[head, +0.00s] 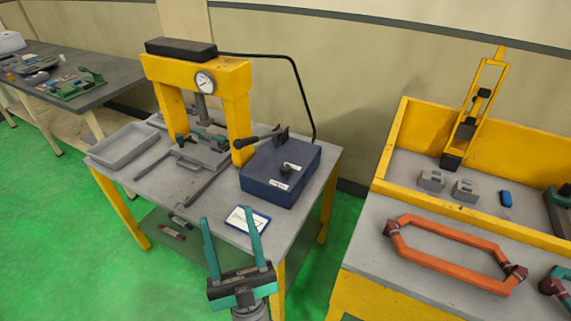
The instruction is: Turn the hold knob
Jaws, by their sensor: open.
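A blue control box (280,172) sits on the right part of the grey press table. A small dark knob (290,167) with a light-coloured body stands on its top, beside a small white label (280,185). The label is too small to read, so I cannot tell for certain that this is the hold knob. My gripper (226,215) has two teal fingers, spread apart and empty. It is in front of the table's near edge, below and left of the box in the picture, apart from the knob.
A yellow press frame (241,112) with a gauge (205,82) stands left of the box. A grey tray (123,147) and a blue-edged card (247,219) lie on the table.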

